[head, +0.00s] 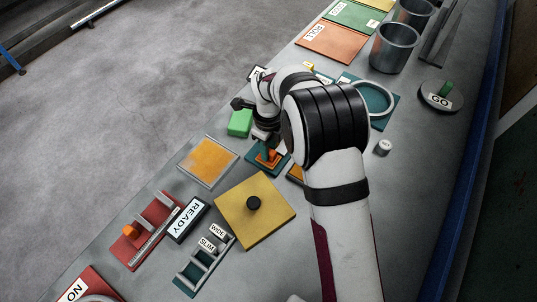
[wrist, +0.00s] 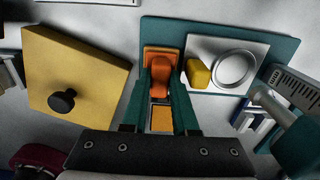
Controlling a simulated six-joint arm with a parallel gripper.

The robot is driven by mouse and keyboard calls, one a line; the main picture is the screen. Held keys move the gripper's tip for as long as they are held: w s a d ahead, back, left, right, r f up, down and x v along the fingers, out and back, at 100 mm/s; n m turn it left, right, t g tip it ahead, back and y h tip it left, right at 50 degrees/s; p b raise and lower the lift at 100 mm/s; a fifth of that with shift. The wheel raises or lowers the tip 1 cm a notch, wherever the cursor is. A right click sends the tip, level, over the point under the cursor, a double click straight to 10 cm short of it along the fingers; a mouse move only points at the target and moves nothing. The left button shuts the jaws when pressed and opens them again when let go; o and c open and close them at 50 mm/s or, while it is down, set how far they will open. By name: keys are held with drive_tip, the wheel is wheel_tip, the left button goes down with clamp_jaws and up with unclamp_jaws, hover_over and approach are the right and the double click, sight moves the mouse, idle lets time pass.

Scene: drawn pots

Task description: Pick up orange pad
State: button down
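An orange pad with an upright grip (wrist: 160,74) is between the two teal fingers of my gripper (wrist: 161,80) in the wrist view. The fingertips flank the grip closely on both sides; I cannot tell whether they press on it. In the head view the orange pad (head: 268,158) sits low at a teal board (head: 253,155), with my gripper (head: 271,146) right above it. My wrist hides part of it. A second flat orange patch (wrist: 161,119) shows between the fingers, nearer the palm.
A yellow board with a black knob (head: 268,221) lies close by. An orange square in a grey frame (head: 208,162), a green block (head: 240,123) and a READY sign (head: 188,220) are near. In the wrist view a yellow block (wrist: 198,74) and a white ring (wrist: 235,70) are beside the fingers.

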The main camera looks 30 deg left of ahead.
sight(271, 150)
idle(0.3)
drive_tip(key=r, duration=0.4)
drive_tip(key=shift+w+d+r, duration=0.15)
drive_tip(key=shift+d+r, duration=0.15)
drive_tip(key=shift+d, duration=0.05)
drive_tip(key=w+d+r, duration=0.3)
drive_tip(key=d+r, duration=0.3)
drive_tip(key=d, duration=0.4)
drive_tip(key=shift+d+r, duration=0.2)
drive_tip(key=shift+d, duration=0.1)
drive_tip(key=c, duration=1.4)
unclamp_jaws()
clamp_jaws()
